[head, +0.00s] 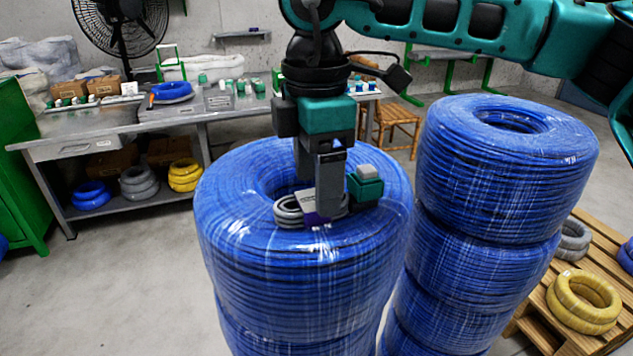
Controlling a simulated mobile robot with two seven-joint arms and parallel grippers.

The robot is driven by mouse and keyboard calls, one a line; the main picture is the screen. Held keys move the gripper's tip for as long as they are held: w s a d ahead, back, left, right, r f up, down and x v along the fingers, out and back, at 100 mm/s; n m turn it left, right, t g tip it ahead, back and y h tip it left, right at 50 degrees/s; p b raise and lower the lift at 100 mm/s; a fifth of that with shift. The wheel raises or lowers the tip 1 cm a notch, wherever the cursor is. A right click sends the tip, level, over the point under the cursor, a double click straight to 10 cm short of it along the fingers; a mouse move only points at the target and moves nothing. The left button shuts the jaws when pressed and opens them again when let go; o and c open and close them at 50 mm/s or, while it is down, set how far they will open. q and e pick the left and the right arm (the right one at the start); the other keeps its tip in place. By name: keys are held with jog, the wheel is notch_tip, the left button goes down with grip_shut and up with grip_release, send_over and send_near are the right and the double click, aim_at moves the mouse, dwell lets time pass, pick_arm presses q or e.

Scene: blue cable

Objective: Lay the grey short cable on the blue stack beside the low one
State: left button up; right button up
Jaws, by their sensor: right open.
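The short grey cable (289,213) is a small coil with a white and purple label. It rests on top of the left blue stack (300,275), at the near side of that stack's centre hole. My right gripper (338,203) points down at the coil, with its fingers spread around part of it. It is open, and its fingers hide the coil's right part. I cannot tell whether a finger touches the coil. A second blue stack (490,185) stands close on the right, its top higher in the picture. My left gripper is not in view.
A wooden pallet (603,235) at the right holds yellow (583,300) and grey (573,240) coils. A grey workbench (105,125) with boxes and coils stands behind on the left. A fan (120,25) and a wooden stool (397,118) stand further back. The left floor is clear.

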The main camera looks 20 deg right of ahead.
notch_tip(320, 180, up, 10)
jog(key=shift+r, duration=0.25)
dwell(0.5)
